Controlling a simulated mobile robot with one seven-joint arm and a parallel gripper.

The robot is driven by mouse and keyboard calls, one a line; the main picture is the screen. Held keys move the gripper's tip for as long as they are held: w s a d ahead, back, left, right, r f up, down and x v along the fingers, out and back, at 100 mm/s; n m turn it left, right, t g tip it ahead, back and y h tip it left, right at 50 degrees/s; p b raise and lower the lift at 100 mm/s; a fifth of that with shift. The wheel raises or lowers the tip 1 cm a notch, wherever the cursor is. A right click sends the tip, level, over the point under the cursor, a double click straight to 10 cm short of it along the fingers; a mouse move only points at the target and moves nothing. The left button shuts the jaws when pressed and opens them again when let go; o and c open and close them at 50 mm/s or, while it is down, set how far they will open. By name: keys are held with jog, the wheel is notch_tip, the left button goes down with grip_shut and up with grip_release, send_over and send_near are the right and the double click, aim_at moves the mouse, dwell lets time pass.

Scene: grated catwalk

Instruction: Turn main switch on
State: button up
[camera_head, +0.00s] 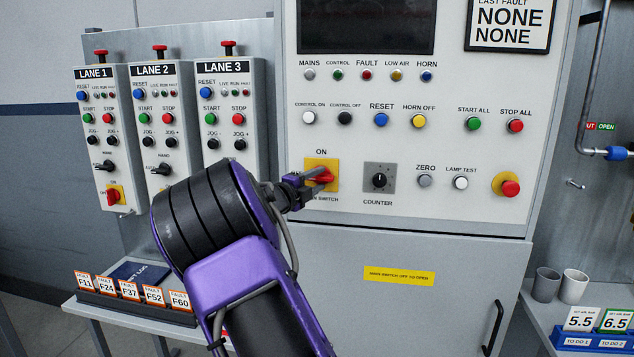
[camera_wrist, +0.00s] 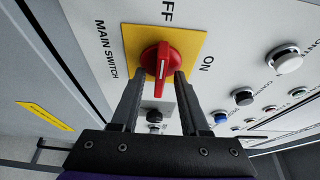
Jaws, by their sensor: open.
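The main switch is a red rotary handle (camera_head: 324,174) on a yellow plate (camera_head: 331,163) low on the big panel. In the wrist view, the handle (camera_wrist: 161,62) lies along the line to the OFF lettering, with ON off to its right side. My gripper (camera_head: 308,183) is at the switch and hides the OFF side in the head view. In the wrist view, my gripper (camera_wrist: 160,75) is open, with one finger on each side of the handle's near end. I cannot tell whether the fingers touch it.
A counter knob (camera_head: 379,181) sits right of the switch, with buttons above and a red emergency stop (camera_head: 510,188) farther right. Lane boxes (camera_head: 165,130) stand left, behind my arm. A cabinet door (camera_head: 400,300) with a handle is below.

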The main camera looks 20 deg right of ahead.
grip_shut()
